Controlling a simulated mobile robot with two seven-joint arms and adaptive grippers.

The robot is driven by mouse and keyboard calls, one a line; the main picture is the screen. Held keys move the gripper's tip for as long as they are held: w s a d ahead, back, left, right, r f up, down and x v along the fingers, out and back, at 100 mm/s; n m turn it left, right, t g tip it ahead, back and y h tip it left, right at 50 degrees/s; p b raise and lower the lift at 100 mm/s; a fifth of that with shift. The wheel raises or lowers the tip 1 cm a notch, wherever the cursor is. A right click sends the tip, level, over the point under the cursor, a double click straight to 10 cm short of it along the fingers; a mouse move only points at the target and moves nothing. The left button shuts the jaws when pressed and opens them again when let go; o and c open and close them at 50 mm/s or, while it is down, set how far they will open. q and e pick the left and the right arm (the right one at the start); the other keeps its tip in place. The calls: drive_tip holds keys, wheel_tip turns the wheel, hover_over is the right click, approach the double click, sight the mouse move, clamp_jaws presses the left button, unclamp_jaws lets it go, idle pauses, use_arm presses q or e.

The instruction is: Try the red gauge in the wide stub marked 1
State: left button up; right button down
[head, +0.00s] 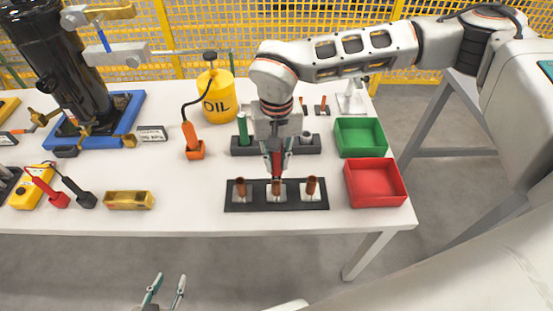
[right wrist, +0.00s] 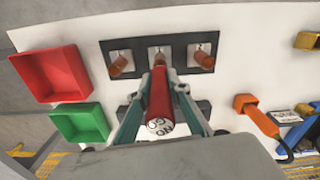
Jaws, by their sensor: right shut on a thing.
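A dark plate (head: 235,206) carries three copper stubs: left (head: 240,188), middle (head: 276,187) and right (head: 311,186). Their number marks are too small to read. My right gripper (head: 276,155) is shut on the red gauge (right wrist: 159,101), a red cylinder with a lettered pale end facing the wrist camera. The gauge's far end is close to the middle stub (right wrist: 157,58); I cannot tell whether they touch. The outer stubs also show in the right wrist view (right wrist: 119,64) (right wrist: 203,58). My left gripper (head: 165,290) is open and empty, in front of the table.
A dark rack (head: 240,150) behind the plate holds a green gauge (head: 243,130). A green bin (head: 360,138) and a red bin (head: 375,184) stand at the right. An orange tool (head: 193,142) and a yellow oil can (head: 217,97) are to the left. The table's front strip is clear.

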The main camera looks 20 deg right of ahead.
drive_tip(key=shift+f, duration=0.5)
idle(0.5)
drive_tip(key=shift+f, duration=0.1)
idle(1.5)
drive_tip(key=shift+r+p, duration=1)
drive_tip(key=shift+r, duration=0.6)
drive_tip(key=shift+f, duration=0.1)
drive_tip(key=shift+f+b, duration=0.55)
drive_tip(key=shift+f, duration=0.4)
